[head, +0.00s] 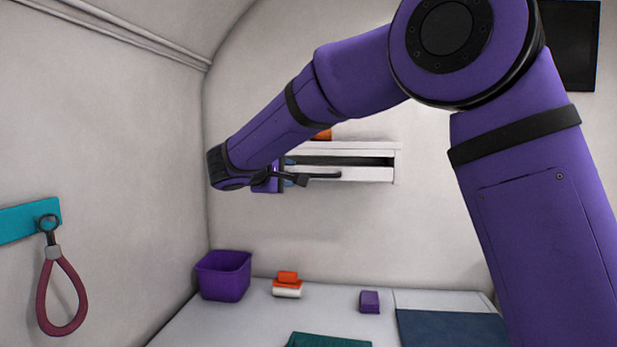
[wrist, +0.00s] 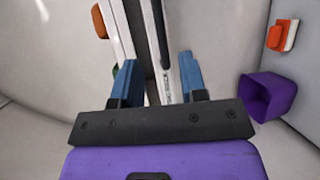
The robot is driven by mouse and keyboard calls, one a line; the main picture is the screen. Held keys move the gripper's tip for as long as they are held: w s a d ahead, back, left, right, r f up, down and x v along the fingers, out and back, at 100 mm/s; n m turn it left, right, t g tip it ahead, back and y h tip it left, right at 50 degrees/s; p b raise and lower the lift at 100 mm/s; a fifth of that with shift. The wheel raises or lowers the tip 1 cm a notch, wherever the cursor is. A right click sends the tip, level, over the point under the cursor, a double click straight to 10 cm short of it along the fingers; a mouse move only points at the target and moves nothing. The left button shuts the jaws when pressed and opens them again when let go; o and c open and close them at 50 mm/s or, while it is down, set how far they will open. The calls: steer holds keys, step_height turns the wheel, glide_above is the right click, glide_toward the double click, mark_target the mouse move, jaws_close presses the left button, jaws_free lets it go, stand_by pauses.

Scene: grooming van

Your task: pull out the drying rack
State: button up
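The drying rack is a white pull-out (head: 372,174) in a white wall unit (head: 365,147) on the back wall, with a dark gap above its front. A dark bar handle (head: 325,175) runs along that front, partly hidden by my gripper. My gripper (head: 296,178) is at the left end of the rack. In the wrist view, my blue fingers (wrist: 158,62) are spread apart, one on each side of the dark handle (wrist: 160,32) and the white front (wrist: 172,85). I see no finger closed on the handle; contact is unclear.
An orange item (head: 322,134) sits on the wall unit. Below, a white counter (head: 235,325) holds a purple bin (head: 223,276), an orange and white stack (head: 287,284), a purple block (head: 369,301) and a teal item (head: 328,340). A red loop (head: 62,295) hangs at left.

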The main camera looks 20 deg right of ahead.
mark_target(309, 175)
steer(key=x, duration=1)
steer(key=shift+w+d, duration=0.25)
steer(key=shift+c, duration=0.2)
jaws_close()
